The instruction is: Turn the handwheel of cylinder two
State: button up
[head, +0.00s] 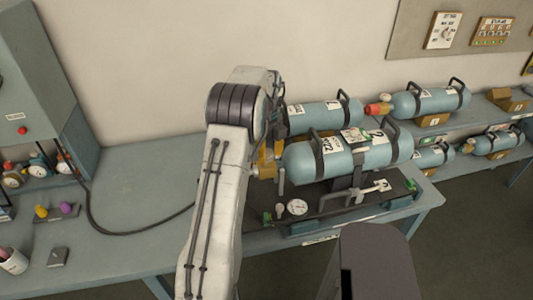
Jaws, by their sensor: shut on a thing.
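Cylinder two (345,158), a pale blue tank with dark bands, lies on its side in a dark cradle tray on the bench. It has white labels, one with a large 2. Its valve end points left, toward my arm. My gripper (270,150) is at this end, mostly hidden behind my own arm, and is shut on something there. A yellow-brown part shows beside the gripper, but I cannot tell whether it is the valve or the handwheel. The handwheel itself is not clearly seen.
Another blue cylinder (325,115) lies behind, and more lie on the rack at right. A round gauge (297,207) and a small metal T-shaped piece (370,188) sit at the tray's front. A black hose (130,229) crosses the bench at left.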

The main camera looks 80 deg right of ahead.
aim_at(267, 152)
jog(key=shift+f+m, duration=0.1)
jog(key=shift+m, duration=0.8)
jog(key=o, duration=1.2)
notch_tip(267, 152, up, 12)
jog(key=shift+r, duration=0.1)
